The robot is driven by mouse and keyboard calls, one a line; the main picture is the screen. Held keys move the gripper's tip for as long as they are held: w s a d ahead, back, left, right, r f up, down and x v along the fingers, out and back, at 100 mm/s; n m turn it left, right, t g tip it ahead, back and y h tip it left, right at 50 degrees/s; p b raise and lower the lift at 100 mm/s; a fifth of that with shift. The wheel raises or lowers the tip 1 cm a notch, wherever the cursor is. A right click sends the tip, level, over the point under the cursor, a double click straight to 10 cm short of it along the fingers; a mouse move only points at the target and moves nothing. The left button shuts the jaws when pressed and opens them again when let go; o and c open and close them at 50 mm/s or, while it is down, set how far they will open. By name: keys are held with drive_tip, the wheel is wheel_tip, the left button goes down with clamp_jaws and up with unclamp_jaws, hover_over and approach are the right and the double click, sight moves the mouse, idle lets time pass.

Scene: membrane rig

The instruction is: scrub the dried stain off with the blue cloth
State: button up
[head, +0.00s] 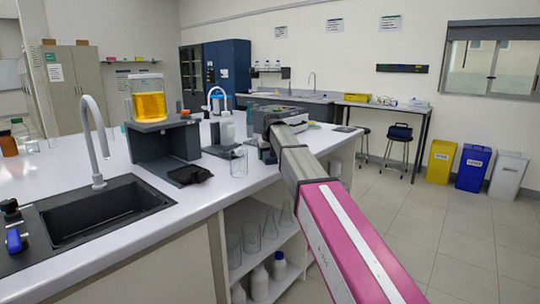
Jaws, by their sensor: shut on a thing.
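My arm reaches from the bottom right up to the right part of the white bench (110,205). Its far end is over the bench, near several small dark items. My gripper's fingers cannot be made out; the arm's own links hide that spot. I cannot make out the blue cloth or the dried stain in this view.
A sink (105,210) with a tap (95,140) is at the left. A jar of orange liquid (148,98) sits on a dark stand (165,143). A glass beaker (239,163) stands by the bench's right edge, left of my arm. Glassware fills the shelves below. Open floor lies right.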

sight(268, 153)
drive_tip(key=shift+a, duration=0.1)
drive_tip(key=shift+r, duration=3)
drive_tip(key=shift+r, duration=1.5)
drive_tip(key=shift+s, duration=0.1)
